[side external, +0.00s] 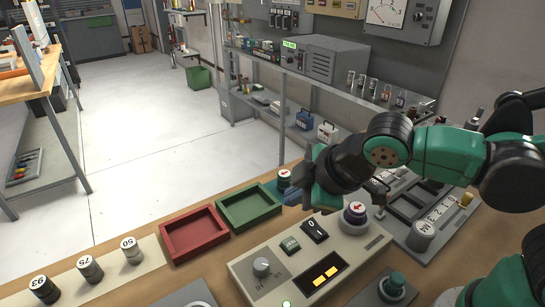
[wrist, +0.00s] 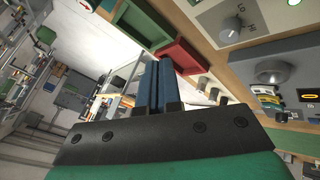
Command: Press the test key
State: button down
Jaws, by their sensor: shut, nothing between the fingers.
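A beige control panel (side external: 330,270) lies on the bench in the side view. My gripper (side external: 318,198) is above the bench, behind the panel and apart from the green key. In the wrist view its blue fingers (wrist: 157,85) are together and empty. The green key is not visible there.
A red tray (side external: 194,248) and a green tray (side external: 249,219) lie left of my gripper. A labelled cylinder (side external: 284,178) stands close beside it. A round red-and-white-topped knob (side external: 355,211) rises at the panel's back right. Several numbered cylinders stand at the front left.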

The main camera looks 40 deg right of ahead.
aim_at(293, 244)
jog(key=shift+f, duration=3.6)
jog(key=shift+f, duration=0.1)
jog(key=shift+f, duration=0.35)
jog(key=shift+r, duration=0.45)
jog(key=shift+r, duration=2.5)
